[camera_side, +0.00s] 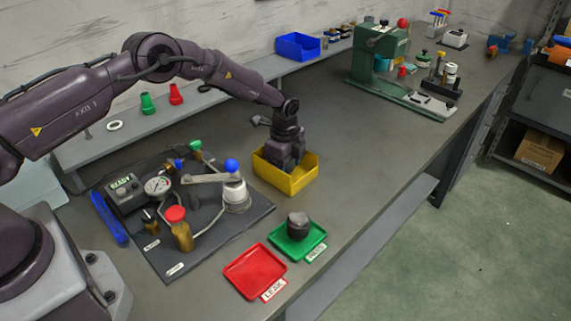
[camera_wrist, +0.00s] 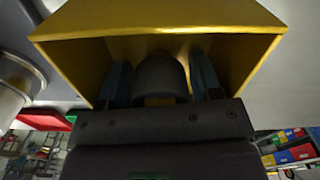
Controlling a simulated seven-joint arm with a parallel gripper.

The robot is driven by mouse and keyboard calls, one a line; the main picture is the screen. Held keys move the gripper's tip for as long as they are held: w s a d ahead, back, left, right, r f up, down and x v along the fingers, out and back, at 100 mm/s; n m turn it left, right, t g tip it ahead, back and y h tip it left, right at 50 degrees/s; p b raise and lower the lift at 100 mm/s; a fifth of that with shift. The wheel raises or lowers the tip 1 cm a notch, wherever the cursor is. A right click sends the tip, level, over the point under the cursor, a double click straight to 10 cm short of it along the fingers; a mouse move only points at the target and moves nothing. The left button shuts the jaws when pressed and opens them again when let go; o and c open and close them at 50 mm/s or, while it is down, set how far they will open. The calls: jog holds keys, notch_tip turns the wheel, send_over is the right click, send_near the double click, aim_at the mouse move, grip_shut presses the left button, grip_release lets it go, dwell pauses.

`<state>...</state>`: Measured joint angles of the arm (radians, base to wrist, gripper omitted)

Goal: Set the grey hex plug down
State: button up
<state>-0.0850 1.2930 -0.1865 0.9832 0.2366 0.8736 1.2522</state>
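My gripper (camera_side: 285,160) points down into the yellow bin (camera_side: 314,181), its fingers hidden by the bin walls in the side view. In the wrist view both fingers (camera_wrist: 162,82) reach into the yellow bin (camera_wrist: 60,27), close on either side of a grey, round-ended piece (camera_wrist: 160,76), which looks like the grey plug. They appear shut on it; its hex shape and whether it touches the bin floor cannot be made out. Another dark grey, faceted plug (camera_side: 298,225) stands upright on the green tray (camera_side: 317,235) in the side view.
An empty red tray (camera_side: 254,270) lies left of the green one. Left of the bin is a dark board with a gauge (camera_side: 157,186), red and blue knobs, and a lever (camera_side: 207,178). A green press (camera_side: 380,55) stands behind. The bench right of the bin is clear.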

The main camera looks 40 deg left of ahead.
jog(key=shift+r, duration=0.1)
notch_tip(320, 180, up, 13)
jog(key=shift+s+f, duration=0.1)
jog(key=shift+f, duration=0.1)
jog(key=s+r+n+t, duration=0.1)
jog(key=s+r+n, duration=0.3)
jog(key=s+r, duration=0.45)
jog(key=s+r+n+t, duration=0.25)
jog(key=s+r, duration=0.35)
jog(key=r, duration=0.6)
jog(key=s+r+n+t, duration=0.1)
jog(key=s+n, duration=0.8)
jog(key=s, duration=1.1)
jog(key=shift+t, duration=0.45)
